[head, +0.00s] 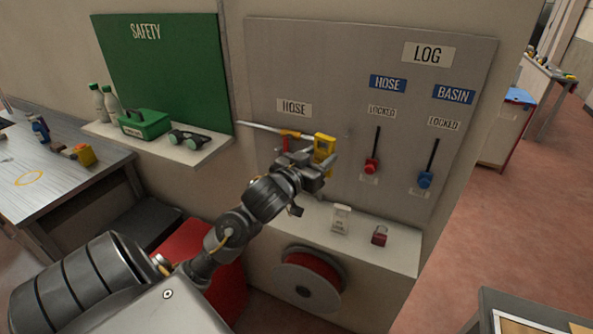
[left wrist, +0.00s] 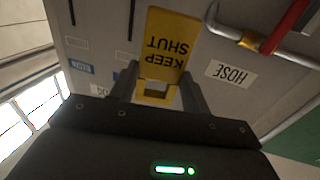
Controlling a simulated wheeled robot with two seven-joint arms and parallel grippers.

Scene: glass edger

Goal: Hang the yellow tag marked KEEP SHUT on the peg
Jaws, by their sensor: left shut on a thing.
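The yellow tag (head: 324,147) is in my left gripper (head: 314,170), in front of the grey wall panel. In the left wrist view the tag (left wrist: 166,42) reads KEEP SHUT upside down, and its narrower yellow end is between the two fingers of the gripper (left wrist: 157,92). The gripper is shut on it. The tag is close to the hose pipe's valve in the head view; I cannot tell whether they touch. I cannot clearly make out the peg. My right gripper is not in view.
The hose pipe (head: 262,128) has a red valve handle (left wrist: 287,27). A red lever knob (head: 371,166) and a blue one (head: 425,180) are right on the panel (head: 400,105). A white tag (head: 341,219) and red padlock (head: 379,236) are on the ledge above a hose reel (head: 308,283).

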